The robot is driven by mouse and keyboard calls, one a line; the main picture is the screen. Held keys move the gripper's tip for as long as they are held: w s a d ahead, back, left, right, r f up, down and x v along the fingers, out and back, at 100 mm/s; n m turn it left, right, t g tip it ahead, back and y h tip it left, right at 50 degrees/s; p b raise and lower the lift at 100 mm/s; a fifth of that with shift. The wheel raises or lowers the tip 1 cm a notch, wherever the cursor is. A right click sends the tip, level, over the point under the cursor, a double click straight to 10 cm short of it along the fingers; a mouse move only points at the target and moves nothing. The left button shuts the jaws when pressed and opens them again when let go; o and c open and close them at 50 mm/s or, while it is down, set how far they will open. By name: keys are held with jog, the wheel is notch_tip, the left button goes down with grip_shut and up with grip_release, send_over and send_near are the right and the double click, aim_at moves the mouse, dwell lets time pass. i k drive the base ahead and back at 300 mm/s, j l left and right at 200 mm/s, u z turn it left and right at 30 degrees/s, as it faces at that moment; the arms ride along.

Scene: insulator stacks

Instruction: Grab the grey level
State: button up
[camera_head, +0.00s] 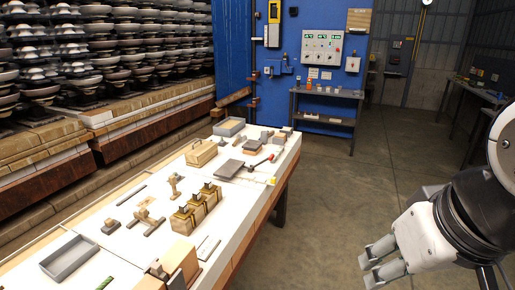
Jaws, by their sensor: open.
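My gripper (368,263) is at the lower right, over the floor beside the table. Its fingers are apart with nothing visible between them. I cannot tell for sure which item is the grey level. A thin dark grey bar (131,193) lies flat near the left edge of the white-topped table (112,237), clear of other items and well away from my gripper. A short grey piece (238,141) lies near the table's far end, too small to identify.
A grey tray (70,258), wooden blocks with dark tops (196,208) and a dark plate (229,168) are on the table. Stacked insulators (110,45) fill the left. A side bench (330,93) stands by the blue panel. The floor (335,190) right of the table is open.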

aim_at(278, 153)
jog(key=i+l, duration=0.25)
jog(key=i, duration=0.2)
jog(key=i+l+u, duration=0.15)
jog(key=i+l, duration=0.15)
jog(key=i, duration=0.2)
jog(key=i+l+u, duration=0.15)
jog(key=u, duration=0.5)
jog(key=i+l+u, duration=0.15)
jog(key=l, duration=0.2)
jog(key=i+l+u, duration=0.15)
jog(key=l, duration=0.2)
jog(key=i+l+u, duration=0.2)
jog(key=l, duration=0.15)
jog(key=l+u, duration=0.15)
jog(key=l, duration=0.25)
jog(key=i+l, duration=0.15)
jog(key=l, duration=0.25)
jog(key=i+l, duration=0.1)
jog(key=l, duration=0.3)
jog(key=i+l, duration=0.15)
jog(key=l, duration=0.25)
